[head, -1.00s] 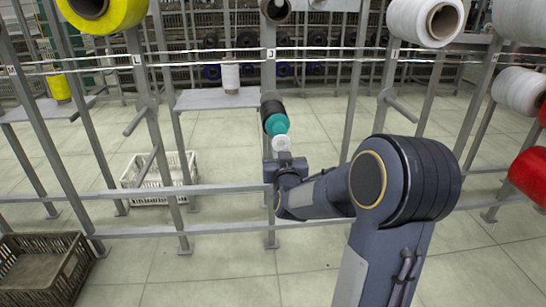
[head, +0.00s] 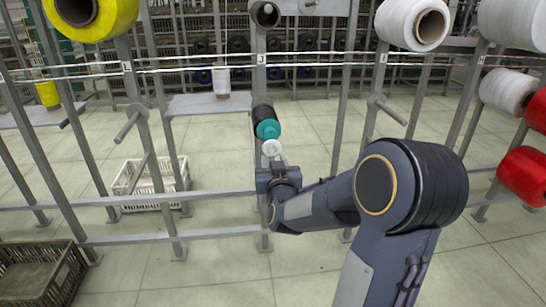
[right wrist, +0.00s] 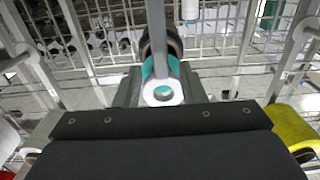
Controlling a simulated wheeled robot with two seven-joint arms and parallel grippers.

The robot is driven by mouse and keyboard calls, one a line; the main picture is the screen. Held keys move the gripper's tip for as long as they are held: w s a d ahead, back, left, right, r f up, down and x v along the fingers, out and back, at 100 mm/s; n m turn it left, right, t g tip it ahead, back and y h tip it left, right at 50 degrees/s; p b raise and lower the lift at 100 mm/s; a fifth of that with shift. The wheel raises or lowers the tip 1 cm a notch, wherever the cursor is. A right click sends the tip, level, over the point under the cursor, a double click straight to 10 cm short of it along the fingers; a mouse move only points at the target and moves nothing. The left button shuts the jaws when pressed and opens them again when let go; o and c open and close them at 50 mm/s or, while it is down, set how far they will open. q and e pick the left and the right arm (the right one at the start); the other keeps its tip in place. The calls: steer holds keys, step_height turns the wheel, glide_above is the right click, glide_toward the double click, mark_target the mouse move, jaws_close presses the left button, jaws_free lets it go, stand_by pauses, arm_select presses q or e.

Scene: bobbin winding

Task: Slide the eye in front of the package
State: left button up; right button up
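A dark package with a teal core (head: 267,130) sits on the middle post of the rack, its near end toward me. A pale white ring-like piece (head: 271,147) is at its near end, and I cannot tell whether this is the eye or part of the core. In the right wrist view the white ring (right wrist: 151,95) faces me, with teal behind it. My right gripper (head: 269,168) is just below and in front of the white piece. My left gripper is out of view.
A white spool (head: 221,82) stands on a small shelf (head: 190,105) behind. Large yellow (head: 112,14), white and red packages sit on other pegs. A white crate (head: 126,177) and a brown crate (head: 72,279) are on the floor.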

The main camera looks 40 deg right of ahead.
steer(key=shift+p+v, duration=0.5)
steer(key=shift+v, duration=2.1)
steer(key=shift+d+f, duration=0.1)
steer(key=shift+f, duration=0.1)
